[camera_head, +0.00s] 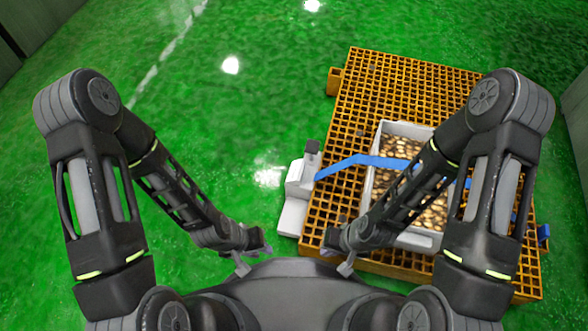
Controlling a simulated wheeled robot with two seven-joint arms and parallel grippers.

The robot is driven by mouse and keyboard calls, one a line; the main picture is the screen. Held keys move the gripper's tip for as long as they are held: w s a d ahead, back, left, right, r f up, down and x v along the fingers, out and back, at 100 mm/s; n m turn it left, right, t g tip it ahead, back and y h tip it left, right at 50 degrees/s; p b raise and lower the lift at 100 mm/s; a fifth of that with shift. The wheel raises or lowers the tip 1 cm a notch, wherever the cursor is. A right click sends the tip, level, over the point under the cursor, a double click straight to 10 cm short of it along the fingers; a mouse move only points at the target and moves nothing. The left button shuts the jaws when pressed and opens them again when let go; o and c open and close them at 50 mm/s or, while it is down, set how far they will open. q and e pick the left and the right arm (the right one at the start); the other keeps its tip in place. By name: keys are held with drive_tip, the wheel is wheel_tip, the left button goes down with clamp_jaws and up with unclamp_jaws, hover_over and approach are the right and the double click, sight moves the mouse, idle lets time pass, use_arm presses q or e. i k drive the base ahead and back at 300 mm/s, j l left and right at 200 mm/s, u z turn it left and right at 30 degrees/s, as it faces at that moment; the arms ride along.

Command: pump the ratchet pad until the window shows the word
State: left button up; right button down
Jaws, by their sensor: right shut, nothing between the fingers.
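No ratchet pad, window or word can be made out for certain. A pale grey block-shaped device (297,190) with a dark top piece stands at the left edge of an orange grating. A blue bar (352,162) runs from beside it across a pale tray. My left gripper (256,261) hangs over the green floor, left of and nearer than the device; its jaws are too small to read. My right gripper (337,259) is shut and empty, seen over the near left corner of the grating. Neither gripper visibly touches the device.
The orange grating platform (398,75) fills the right middle. The pale tray (414,129) on it holds brown mottled pieces, partly hidden by my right arm. A small blue part (544,233) sits at its right edge. Green floor (225,110) is clear at left.

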sight(311, 147)
drive_tip(key=i+j, duration=0.15)
drive_tip(key=j, duration=0.2)
drive_tip(key=i+j, duration=0.2)
drive_tip(key=j, duration=0.15)
drive_tip(key=i+j, duration=0.15)
drive_tip(key=j, duration=0.2)
